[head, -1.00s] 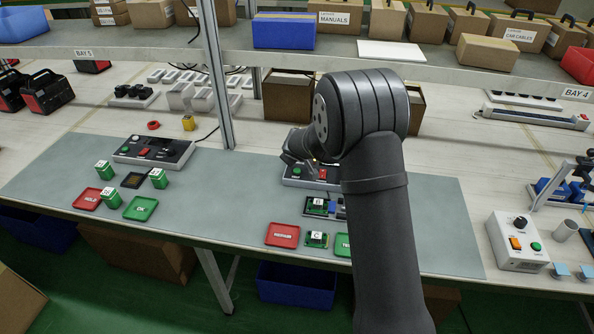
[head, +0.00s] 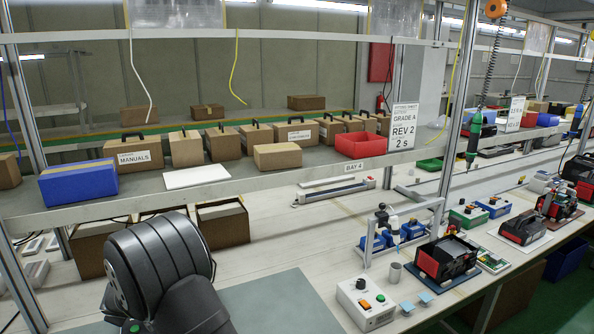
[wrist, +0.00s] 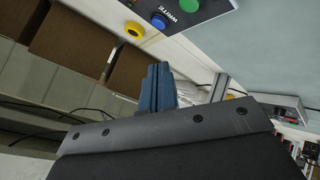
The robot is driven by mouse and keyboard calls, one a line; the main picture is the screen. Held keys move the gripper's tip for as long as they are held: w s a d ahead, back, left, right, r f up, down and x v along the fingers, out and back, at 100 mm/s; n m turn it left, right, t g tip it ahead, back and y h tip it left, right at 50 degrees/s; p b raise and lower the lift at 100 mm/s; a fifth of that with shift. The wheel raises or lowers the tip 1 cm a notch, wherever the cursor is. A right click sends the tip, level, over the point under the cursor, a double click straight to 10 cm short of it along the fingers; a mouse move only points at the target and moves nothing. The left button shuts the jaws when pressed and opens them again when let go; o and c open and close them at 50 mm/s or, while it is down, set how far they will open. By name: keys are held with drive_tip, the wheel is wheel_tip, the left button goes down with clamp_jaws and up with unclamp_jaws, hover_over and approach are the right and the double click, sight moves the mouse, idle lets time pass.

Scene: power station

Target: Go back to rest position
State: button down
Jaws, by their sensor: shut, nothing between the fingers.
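My gripper (wrist: 158,88) shows in the wrist view as two dark blue fingers pressed together, with nothing between them. It is in the air above the bench, apart from the things around it. In the head view only a dark rounded part of my arm shows at the lower left. The gripper is hidden from that view.
In the wrist view a control box (wrist: 213,8) marked WRITE, a yellow ring (wrist: 134,29) and brown boxes (wrist: 125,70) lie around the fingers. In the head view a shelf (head: 270,180) with a blue bin (head: 78,181) runs behind my arm. A white box (head: 364,304) stands right.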

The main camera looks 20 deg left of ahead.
drive_tip(key=shift+r, duration=1.25)
hover_over(136, 331)
drive_tip(key=shift+f, duration=2.85)
wheel_tip(136, 331, up, 6)
drive_tip(key=w+d+f+m+h, duration=0.1)
drive_tip(key=w+d+m, duration=0.2)
drive_tip(key=w+d, duration=0.1)
drive_tip(key=w+d+f+m+g+h, duration=0.1)
drive_tip(key=w+d+f+m, duration=0.1)
drive_tip(key=w+d+m, duration=0.2)
drive_tip(key=w+d+f+m+h, duration=0.2)
drive_tip(key=w+d+m, duration=0.1)
drive_tip(key=w+d, duration=0.2)
drive_tip(key=shift+w+d+f+m+g, duration=0.25)
drive_tip(key=shift+d+m+g, duration=0.05)
drive_tip(key=shift+m+g, duration=0.1)
drive_tip(key=shift+w+f+m, duration=0.15)
drive_tip(key=shift+w+f, duration=0.05)
drive_tip(key=shift+f, duration=0.45)
drive_tip(key=shift+w+f+m, duration=0.15)
drive_tip(key=shift+w+f, duration=0.05)
drive_tip(key=shift+f, duration=0.4)
drive_tip(key=shift+w+a+f, duration=0.1)
drive_tip(key=shift+w+f, duration=0.05)
drive_tip(key=shift+f, duration=0.15)
